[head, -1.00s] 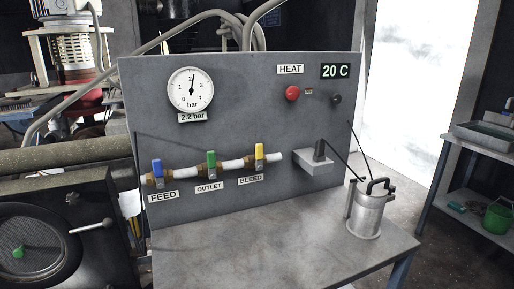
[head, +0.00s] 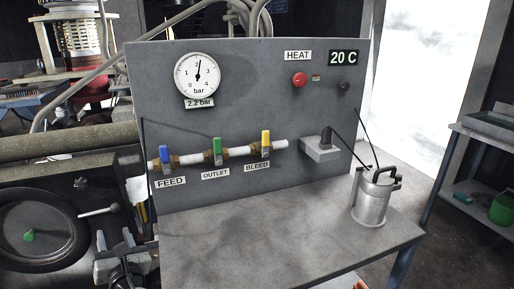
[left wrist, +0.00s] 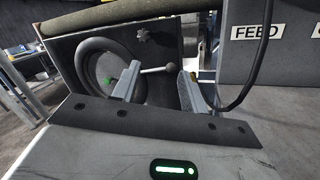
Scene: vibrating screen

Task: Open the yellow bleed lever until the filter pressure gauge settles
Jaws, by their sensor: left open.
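The yellow bleed lever (head: 266,142) stands upright on the pipe at the right of the valve row, above the BLEED label (head: 257,167). The round pressure gauge (head: 198,76) has its needle just right of straight up, and the readout below it (head: 199,103) shows 2.2 bar. My left gripper (head: 120,250) is low at the bottom left, left of the bench and well below the levers. In the left wrist view its jaws (left wrist: 157,85) are apart with nothing held. The bleed lever is out of that view. My right gripper is not seen.
The blue feed lever (head: 166,160) and green outlet lever (head: 217,150) stand upright left of the bleed lever. A metal can (head: 371,204) stands at the bench's right, near a grey block (head: 321,150). The bench top (head: 250,235) is otherwise clear.

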